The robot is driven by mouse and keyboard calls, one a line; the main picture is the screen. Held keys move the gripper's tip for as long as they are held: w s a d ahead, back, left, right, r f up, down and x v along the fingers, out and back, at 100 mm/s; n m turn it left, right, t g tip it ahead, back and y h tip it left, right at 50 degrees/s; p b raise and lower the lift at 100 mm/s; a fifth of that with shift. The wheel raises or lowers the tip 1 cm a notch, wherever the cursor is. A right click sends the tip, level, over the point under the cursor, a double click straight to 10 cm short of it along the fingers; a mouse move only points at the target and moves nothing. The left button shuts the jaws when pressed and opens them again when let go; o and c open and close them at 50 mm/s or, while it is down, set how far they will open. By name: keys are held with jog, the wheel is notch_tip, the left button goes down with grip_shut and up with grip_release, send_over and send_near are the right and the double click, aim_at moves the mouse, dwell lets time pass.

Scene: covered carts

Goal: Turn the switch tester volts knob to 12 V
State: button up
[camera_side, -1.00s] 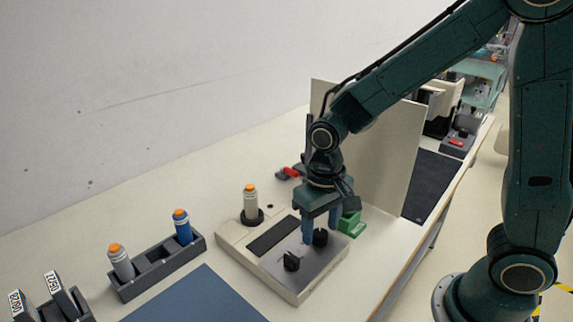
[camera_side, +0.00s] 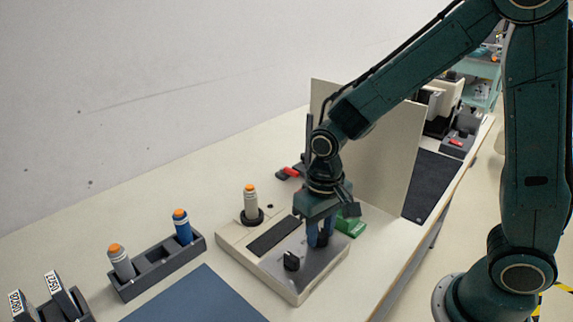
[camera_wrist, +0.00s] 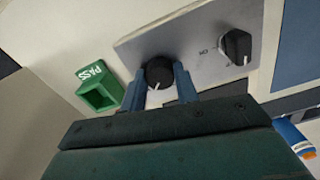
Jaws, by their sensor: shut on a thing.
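The switch tester (camera_side: 302,284) is a cream box with a grey metal panel, a dark strip and two black knobs. My gripper (camera_side: 318,240) points down over the panel and is shut on the rear knob, which is mostly hidden in the side view. In the wrist view my gripper (camera_wrist: 160,88) has a blue finger on each side of that black knob (camera_wrist: 159,70), whose white pointer line shows. The other black knob (camera_wrist: 236,46) stands apart, with small markings beside it that I cannot read fully. I cannot tell which knob is volts.
A green PASS box (camera_wrist: 98,88) stands close beside the tester. A cream cylinder with an orange top (camera_side: 250,202) stands at its back. A dark rack (camera_side: 160,264) with similar cylinders is at left. A beige upright panel (camera_side: 385,150) stands behind my gripper.

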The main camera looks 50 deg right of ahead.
aim_at(320, 233)
jog(key=shift+n, duration=0.3)
jog(key=n, duration=0.8)
dwell(0.4)
jog(key=o, duration=1)
jog(key=shift+r, duration=0.15)
notch_tip(320, 233, up, 14)
jog(key=shift+f, duration=0.2)
